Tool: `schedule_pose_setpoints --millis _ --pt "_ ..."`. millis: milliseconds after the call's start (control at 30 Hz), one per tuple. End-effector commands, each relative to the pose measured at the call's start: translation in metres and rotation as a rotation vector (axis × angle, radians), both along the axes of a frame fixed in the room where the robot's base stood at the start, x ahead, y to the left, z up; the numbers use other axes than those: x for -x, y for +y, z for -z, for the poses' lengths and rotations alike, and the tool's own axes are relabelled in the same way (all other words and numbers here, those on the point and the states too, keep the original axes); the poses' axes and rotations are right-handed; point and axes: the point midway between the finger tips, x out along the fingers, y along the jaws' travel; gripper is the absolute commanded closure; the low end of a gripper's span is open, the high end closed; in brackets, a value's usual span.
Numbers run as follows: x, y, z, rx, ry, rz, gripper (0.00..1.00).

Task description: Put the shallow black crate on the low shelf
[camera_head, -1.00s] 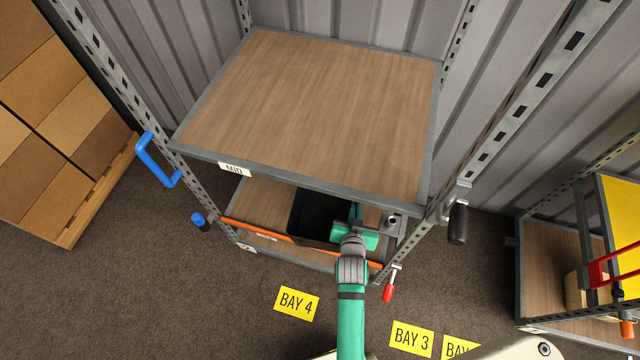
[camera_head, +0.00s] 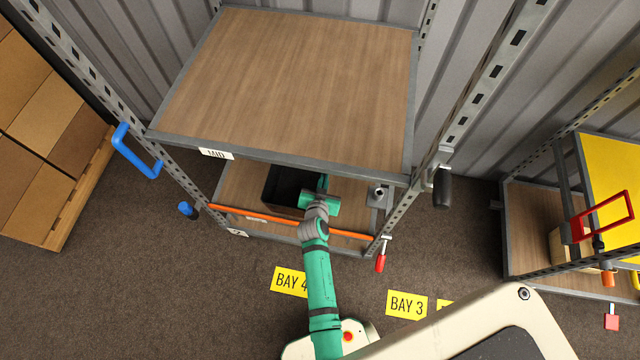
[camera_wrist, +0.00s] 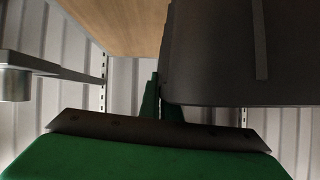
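The shallow black crate (camera_head: 283,186) is inside the low bay of the rack, over the low shelf (camera_head: 240,190) and behind its orange front bar. The mid shelf hides its back part. My gripper (camera_head: 322,186) is at the crate's right side, with its green fingers on the crate's wall. In the wrist view the crate's dark side (camera_wrist: 215,60) fills the upper right, and the fingers (camera_wrist: 158,100) meet its edge. The gripper looks shut on the crate. I cannot tell whether the crate's bottom touches the shelf.
The mid shelf (camera_head: 290,80) is empty and lies over the low bay. The orange bar (camera_head: 270,216) crosses the low shelf's front. A grey metal fitting (camera_head: 379,196) stands right of my gripper. A blue handle (camera_head: 135,152) and a red-handled clamp (camera_head: 381,258) are on the posts.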

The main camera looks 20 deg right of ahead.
Motion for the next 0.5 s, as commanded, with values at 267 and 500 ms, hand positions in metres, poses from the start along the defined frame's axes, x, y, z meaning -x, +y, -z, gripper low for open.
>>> schedule_pose_setpoints --millis 267,500 --pt "-0.013 0.008 0.016 0.001 -0.003 0.000 1.00" --pt "-0.014 0.009 0.045 0.001 -0.002 0.002 1.00"
